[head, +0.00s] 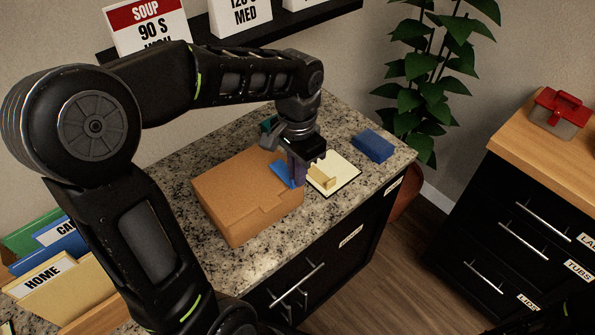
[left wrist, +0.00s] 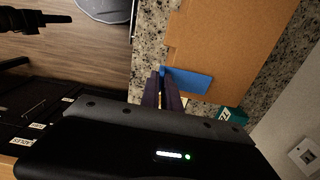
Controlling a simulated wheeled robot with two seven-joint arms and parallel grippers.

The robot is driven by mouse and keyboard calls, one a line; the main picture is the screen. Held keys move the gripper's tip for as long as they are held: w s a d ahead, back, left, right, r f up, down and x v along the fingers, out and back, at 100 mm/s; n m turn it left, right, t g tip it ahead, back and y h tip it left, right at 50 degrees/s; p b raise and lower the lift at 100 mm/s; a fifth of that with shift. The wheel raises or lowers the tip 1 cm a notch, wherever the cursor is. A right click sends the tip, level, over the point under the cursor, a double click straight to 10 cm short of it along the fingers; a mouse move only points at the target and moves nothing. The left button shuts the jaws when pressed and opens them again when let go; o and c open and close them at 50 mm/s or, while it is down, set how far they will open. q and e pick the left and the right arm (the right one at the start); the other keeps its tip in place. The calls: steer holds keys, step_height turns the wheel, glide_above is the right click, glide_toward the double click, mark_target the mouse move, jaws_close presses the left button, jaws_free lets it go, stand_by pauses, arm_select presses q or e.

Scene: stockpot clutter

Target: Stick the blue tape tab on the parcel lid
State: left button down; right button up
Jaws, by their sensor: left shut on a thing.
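The parcel (head: 235,190) is a closed brown cardboard box on the speckled counter; its lid (left wrist: 235,40) fills the upper right of the left wrist view. The blue tape tab (head: 281,174) is at the parcel's right edge in the head view. In the left wrist view the tab (left wrist: 190,80) stretches from my fingertips over the lid. My left gripper (head: 299,175) is shut on the tab's end; its purple fingers also show in the left wrist view (left wrist: 164,88). I cannot tell whether the tab touches the lid. A dark shape at the lower right may be my right arm.
A cream pad (head: 345,173) with a yellow piece (head: 322,177) lies right of the parcel. A blue block (head: 373,145) and a teal item (head: 268,124) are behind. Folders (head: 50,275) stand at left. The counter's front edge is close to the parcel.

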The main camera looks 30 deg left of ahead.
arm_select(q)
steer(key=shift+f+b, duration=0.55)
steer(key=shift+f, duration=0.1)
stand_by(0.7)
steer(key=c, duration=1.5)
jaws_free()
steer(key=shift+r, duration=0.15)
steer(key=shift+r+p, duration=2.4)
steer(key=shift+r, duration=0.5)
